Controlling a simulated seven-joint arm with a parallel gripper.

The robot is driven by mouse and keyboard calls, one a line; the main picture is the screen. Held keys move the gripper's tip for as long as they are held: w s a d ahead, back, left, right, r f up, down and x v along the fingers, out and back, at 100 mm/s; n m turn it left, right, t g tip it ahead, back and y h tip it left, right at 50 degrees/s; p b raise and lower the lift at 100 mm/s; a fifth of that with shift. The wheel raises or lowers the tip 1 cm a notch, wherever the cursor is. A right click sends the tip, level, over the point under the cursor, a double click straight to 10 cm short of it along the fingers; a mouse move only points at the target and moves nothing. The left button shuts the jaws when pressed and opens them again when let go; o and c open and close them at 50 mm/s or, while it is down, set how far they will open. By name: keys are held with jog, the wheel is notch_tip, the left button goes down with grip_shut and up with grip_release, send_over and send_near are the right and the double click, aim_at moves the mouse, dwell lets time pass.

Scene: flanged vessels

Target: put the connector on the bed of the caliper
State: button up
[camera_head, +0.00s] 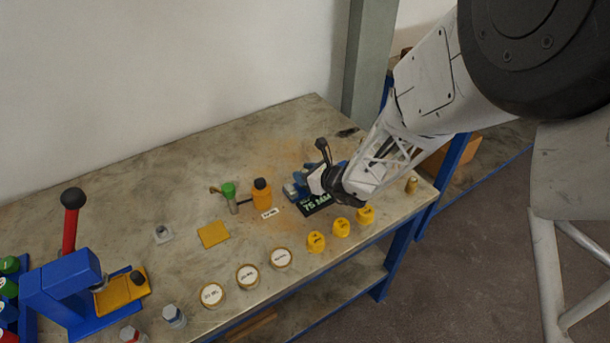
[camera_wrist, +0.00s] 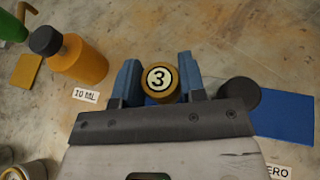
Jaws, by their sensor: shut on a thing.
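In the wrist view, the connector (camera_wrist: 161,82) is a round brass-coloured piece marked 3. It sits between the two blue-sided fingers of my gripper (camera_wrist: 160,92), which is shut on it. The caliper seems to be the blue device with a flat blue plate (camera_wrist: 285,126) and a dark round knob, to the right of the fingers. In the head view, my gripper (camera_head: 325,184) is over the blue device (camera_head: 297,189), near a dark plate with green lettering. The connector is hidden there. I cannot tell whether it touches the bed.
Several yellow caps (camera_head: 341,228) and round labelled pots (camera_head: 247,276) line the front edge. A small brass piece (camera_head: 411,185) stands at right. A blue press (camera_head: 65,283) is at far left.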

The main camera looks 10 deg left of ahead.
jog(key=shift+f, duration=0.4)
jog(key=shift+f, duration=0.2)
jog(key=o, duration=1)
jog(key=shift+r, duration=0.1)
jog(key=shift+r, duration=0.1)
jog(key=shift+s+d+r, duration=0.15)
jog(key=shift+d, duration=0.1)
jog(key=v, duration=1.1)
jog(key=shift+s+d, duration=0.15)
jog(key=shift+d, duration=0.05)
